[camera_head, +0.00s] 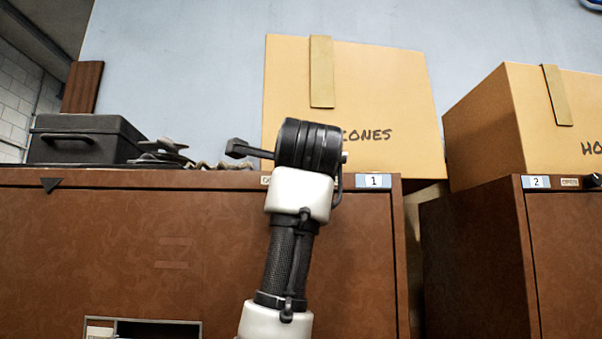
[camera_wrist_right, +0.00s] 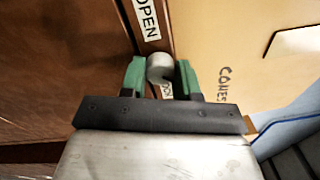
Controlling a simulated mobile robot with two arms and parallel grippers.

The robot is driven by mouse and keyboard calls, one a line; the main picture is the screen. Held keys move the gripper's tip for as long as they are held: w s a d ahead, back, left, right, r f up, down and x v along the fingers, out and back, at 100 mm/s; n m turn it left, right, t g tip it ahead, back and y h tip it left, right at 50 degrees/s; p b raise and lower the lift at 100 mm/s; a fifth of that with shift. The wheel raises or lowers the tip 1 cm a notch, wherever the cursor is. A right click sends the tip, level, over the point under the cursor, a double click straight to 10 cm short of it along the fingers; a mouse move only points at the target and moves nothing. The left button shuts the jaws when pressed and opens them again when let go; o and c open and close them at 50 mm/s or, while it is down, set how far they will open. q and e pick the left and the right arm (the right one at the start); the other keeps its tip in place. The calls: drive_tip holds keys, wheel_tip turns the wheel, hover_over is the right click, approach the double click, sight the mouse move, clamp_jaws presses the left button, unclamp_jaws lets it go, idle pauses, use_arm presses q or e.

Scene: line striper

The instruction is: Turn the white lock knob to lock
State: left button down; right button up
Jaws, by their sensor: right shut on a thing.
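The white lock knob (camera_wrist_right: 159,66) sits on the brown cabinet front in the right wrist view, just below an OPEN label (camera_wrist_right: 147,18). My right gripper (camera_wrist_right: 160,77) has its green fingers on either side of the knob and is shut on it. A second label below the knob is mostly covered. In the head view my right arm rises in front of cabinet 1 (camera_head: 130,235) and hides the knob and the gripper. My left gripper is in neither view.
A cardboard box marked CONES (camera_head: 390,90) stands on cabinet 1, with a black case (camera_head: 85,138) at its left. Cabinet 2 (camera_head: 470,265) stands to the right under another cardboard box (camera_head: 490,130). A narrow gap separates the cabinets.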

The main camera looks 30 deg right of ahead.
drive_tip(key=shift+f, duration=0.15)
idle(0.3)
drive_tip(key=o, duration=0.9)
drive_tip(key=shift+s, duration=0.1)
drive_tip(key=b+v, duration=0.3)
drive_tip(key=v, duration=0.7)
drive_tip(key=shift+s+a+b, duration=0.2)
drive_tip(key=shift+s+b, duration=0.05)
drive_tip(key=shift+b, duration=0.05)
